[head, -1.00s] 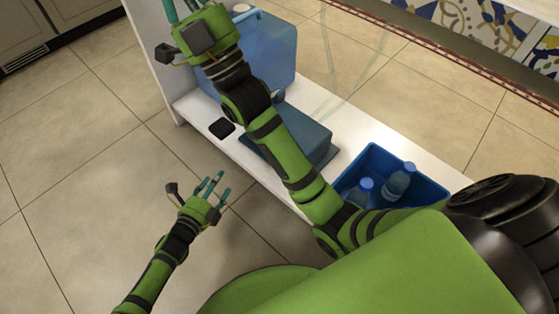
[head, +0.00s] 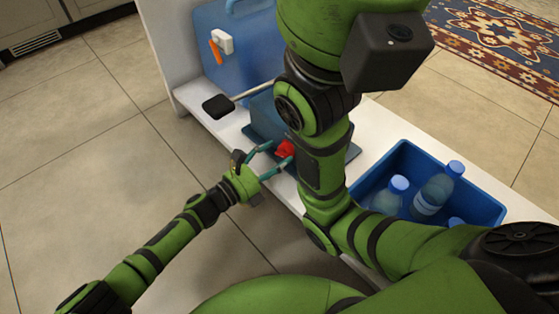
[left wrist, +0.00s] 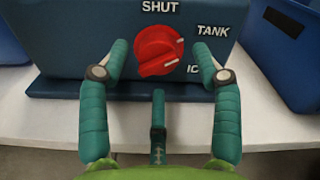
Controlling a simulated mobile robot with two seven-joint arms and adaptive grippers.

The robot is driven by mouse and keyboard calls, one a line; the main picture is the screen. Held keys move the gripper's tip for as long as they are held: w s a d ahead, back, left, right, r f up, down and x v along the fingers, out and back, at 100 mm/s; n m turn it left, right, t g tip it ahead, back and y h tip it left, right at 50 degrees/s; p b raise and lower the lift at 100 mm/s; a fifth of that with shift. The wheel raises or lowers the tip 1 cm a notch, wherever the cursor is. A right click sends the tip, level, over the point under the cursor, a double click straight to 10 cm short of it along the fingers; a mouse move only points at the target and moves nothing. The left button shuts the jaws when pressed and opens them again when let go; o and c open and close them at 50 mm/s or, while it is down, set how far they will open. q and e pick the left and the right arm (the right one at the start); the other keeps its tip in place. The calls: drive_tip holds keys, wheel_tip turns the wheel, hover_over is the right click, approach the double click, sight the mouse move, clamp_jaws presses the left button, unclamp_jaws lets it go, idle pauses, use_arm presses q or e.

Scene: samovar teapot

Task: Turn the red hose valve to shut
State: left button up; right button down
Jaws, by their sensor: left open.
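The red hose valve (head: 285,149) is a round knob on the front of a blue box (head: 262,112) on the white bench. In the left wrist view the valve (left wrist: 158,52) sits below the word SHUT, with TANK and a partly hidden label to its right.
A blue crate (head: 479,203) with several bottles stands on the white bench (head: 372,122), right of my right arm. A blue tank (head: 238,72) with a white and orange tap (head: 219,45) stands behind. A black pad (head: 217,106) lies left of the box. Floor at left is clear.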

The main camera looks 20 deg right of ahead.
use_arm(q)
drive_tip(key=shift+x, duration=0.8)
drive_tip(key=c, duration=1.2)
drive_tip(key=shift+o, duration=0.2)
